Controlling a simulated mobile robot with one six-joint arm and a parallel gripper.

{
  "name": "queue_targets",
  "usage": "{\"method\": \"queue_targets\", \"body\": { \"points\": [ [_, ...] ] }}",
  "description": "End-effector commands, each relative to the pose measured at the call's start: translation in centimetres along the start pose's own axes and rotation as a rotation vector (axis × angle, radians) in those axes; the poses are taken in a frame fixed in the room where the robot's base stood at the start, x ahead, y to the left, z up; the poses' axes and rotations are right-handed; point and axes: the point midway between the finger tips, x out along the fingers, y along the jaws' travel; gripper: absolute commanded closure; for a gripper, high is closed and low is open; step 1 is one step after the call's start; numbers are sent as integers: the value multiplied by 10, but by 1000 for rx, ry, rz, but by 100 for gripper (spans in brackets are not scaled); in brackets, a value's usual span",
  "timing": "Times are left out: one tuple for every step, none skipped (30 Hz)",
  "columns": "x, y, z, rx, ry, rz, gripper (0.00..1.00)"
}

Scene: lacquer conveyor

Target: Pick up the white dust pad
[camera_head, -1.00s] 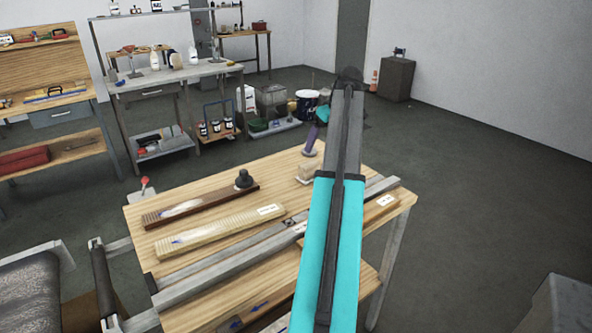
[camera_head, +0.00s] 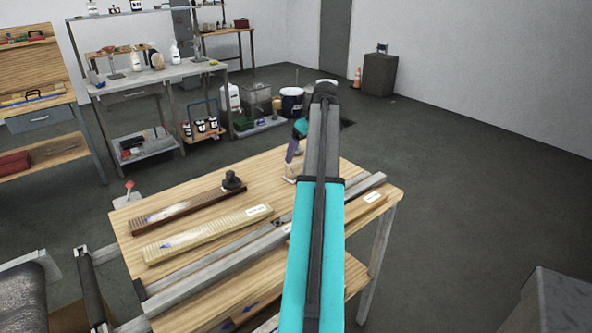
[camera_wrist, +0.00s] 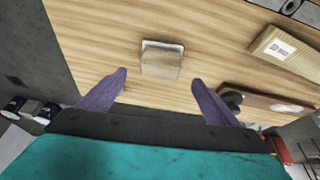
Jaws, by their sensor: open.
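The dust pad (camera_wrist: 161,62) lies on the wooden tabletop in the wrist view, a small tan block with a white edge showing along its far side. My gripper (camera_wrist: 159,80) is open, with its two purple fingers spread wide and the pad in line with the gap, just beyond or below the tips. I cannot tell the height of the fingers above the table. In the camera_head view, the pad (camera_head: 290,179) is mostly hidden by my arm. A purple finger (camera_head: 292,152) shows just above it there.
A dark wooden strip with a black knob (camera_head: 232,180) and a pale ribbed strip (camera_head: 210,234) lie to the left on the workbench (camera_head: 150,212). A metal rail (camera_head: 215,263) crosses the bench front. The tabletop around the pad is bare.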

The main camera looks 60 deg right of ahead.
Motion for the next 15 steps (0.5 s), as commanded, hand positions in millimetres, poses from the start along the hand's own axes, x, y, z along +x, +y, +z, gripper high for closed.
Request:
{"method": "queue_targets", "body": {
  "points": [
    [6, 0, 0, 0, -1, -1, 16],
    [10, 0, 0, 0, 0, 0, 16],
    [14, 0, 0, 0, -1, 0, 16],
    [18, 0, 0, 0, -1, -1, 16],
    [20, 0, 0, 0, -1, -1, 16],
    [24, 0, 0, 0, -1, 0, 16],
    [25, 0, 0, 0, 0, 0, 16],
    [27, 0, 0, 0, 0, 1, 16],
    [28, 0, 0, 0, 0, 1, 16],
    [29, 0, 0, 0, 1, 1, 16],
    [29, 0, 0, -1, 1, 1, 16],
    [30, 0, 0, -1, 1, 1, 16],
    [30, 0, 0, -1, 1, 1, 16],
    [30, 0, 0, -1, 1, 1, 16],
    [30, 0, 0, -1, 1, 1, 16]
  ]
}}
